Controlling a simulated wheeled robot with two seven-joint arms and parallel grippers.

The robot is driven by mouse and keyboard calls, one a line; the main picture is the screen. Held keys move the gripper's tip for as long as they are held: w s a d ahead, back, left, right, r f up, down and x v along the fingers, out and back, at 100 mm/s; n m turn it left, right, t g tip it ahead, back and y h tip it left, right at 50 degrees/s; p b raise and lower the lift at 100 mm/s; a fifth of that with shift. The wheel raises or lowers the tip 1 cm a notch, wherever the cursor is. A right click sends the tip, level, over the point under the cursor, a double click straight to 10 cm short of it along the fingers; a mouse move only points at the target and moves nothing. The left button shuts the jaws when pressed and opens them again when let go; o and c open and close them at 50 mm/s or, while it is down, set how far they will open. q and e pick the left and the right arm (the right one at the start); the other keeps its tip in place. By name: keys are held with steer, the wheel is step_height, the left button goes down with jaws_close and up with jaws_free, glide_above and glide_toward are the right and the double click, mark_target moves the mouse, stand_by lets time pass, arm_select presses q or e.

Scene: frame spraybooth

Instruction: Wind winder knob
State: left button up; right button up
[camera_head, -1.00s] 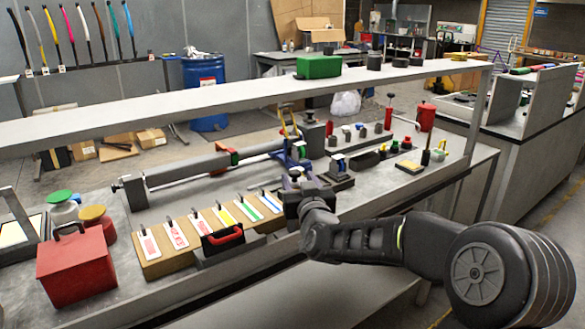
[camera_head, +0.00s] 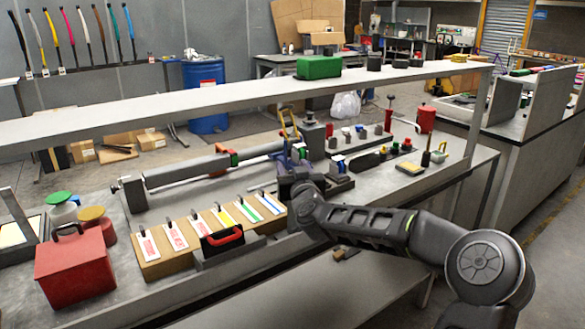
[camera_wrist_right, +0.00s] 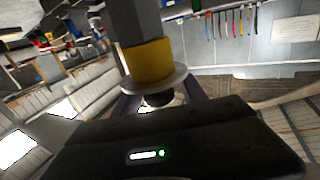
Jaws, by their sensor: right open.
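My right gripper (camera_head: 294,160) is open over the bench, at the right end of a long grey bar fixture (camera_head: 185,170). Yellow handles (camera_head: 284,124) and a blue clamp part are close around it, and its fingertips are partly hidden. In the right wrist view, a grey post with a yellow collar (camera_wrist_right: 150,62) and a pale round flange (camera_wrist_right: 152,92) stands just beyond the dark gripper body, between its two fingers. A dark round part below the flange is half hidden. I cannot tell for certain which part is the winder knob. My left gripper is out of view.
A long shelf (camera_head: 170,108) runs above the bench, with a green box (camera_head: 318,67) on it. A red toolbox (camera_head: 75,268) and a wooden block with coloured tags (camera_head: 153,267) lie at the front left. Small knobs and blocks crowd the bench right of my gripper.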

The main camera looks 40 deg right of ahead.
jaws_close()
stand_by(0.5)
steer(key=n+y+b, duration=0.1)
steer(key=b, duration=0.1)
steer(key=n+t+y+b, duration=0.1)
steer(key=y+b, duration=0.1)
steer(key=shift+a+f+b, duration=0.2)
steer(key=shift+f+b, duration=0.1)
steer(key=shift+b, duration=0.1)
steer(key=shift+w+a+n+y+b, duration=0.1)
steer(key=shift+n+y+b, duration=0.2)
steer(key=shift+y, duration=0.2)
steer(key=shift+a+r+n+t+y, duration=0.15)
steer(key=shift+r+n+t+y, duration=0.15)
steer(key=shift+n+y, duration=0.35)
